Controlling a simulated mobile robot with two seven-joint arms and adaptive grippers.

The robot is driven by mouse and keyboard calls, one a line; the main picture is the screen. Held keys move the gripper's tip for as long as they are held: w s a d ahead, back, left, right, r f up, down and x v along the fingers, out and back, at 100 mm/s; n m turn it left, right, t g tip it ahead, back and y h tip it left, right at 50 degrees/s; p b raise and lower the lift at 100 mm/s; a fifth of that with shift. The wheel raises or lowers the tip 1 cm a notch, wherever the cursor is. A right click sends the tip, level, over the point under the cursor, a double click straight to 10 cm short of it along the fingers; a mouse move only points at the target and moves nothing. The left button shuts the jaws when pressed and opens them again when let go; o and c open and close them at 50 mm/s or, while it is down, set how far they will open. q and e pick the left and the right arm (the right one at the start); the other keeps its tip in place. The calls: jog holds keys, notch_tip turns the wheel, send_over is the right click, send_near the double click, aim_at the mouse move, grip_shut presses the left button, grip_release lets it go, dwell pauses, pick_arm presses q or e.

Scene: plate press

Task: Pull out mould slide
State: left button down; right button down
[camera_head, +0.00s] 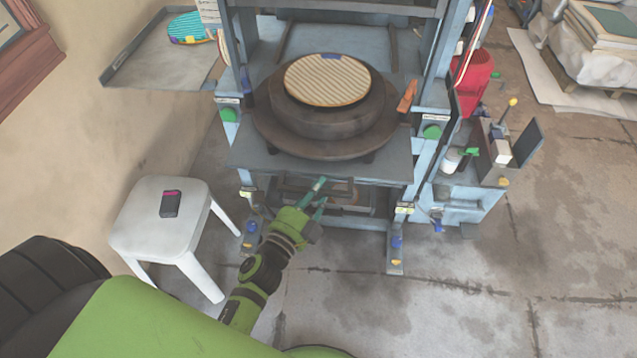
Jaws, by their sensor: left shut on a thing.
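The mould slide is a flat grey-blue plate (250,158) at the front of the press. A round dark mould (325,122) stands on it, topped by a ribbed tan disc (310,80). A dark bar handle (345,192) shows under the plate's front edge. My left gripper (320,190) reaches up from below, its teal fingers at this handle and shut on it. The exact contact is small and partly hidden by the fingers. My right gripper is not in view.
A white stool (150,212) with a dark handheld device (171,204) stands at the left. A side shelf (150,75) is at the upper left. A blue side unit (470,195) with a lever stands right of the press.

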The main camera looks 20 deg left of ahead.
pick_arm(q)
jog(key=shift+s+d, duration=0.2)
jog(key=shift+s, duration=0.4)
jog(key=c, duration=1.4)
grip_release()
jog(key=shift+w, duration=0.1)
jog(key=shift+o, duration=0.2)
jog(key=s+a, duration=0.1)
jog(key=s, duration=1.1)
jog(key=shift+a, duration=0.2)
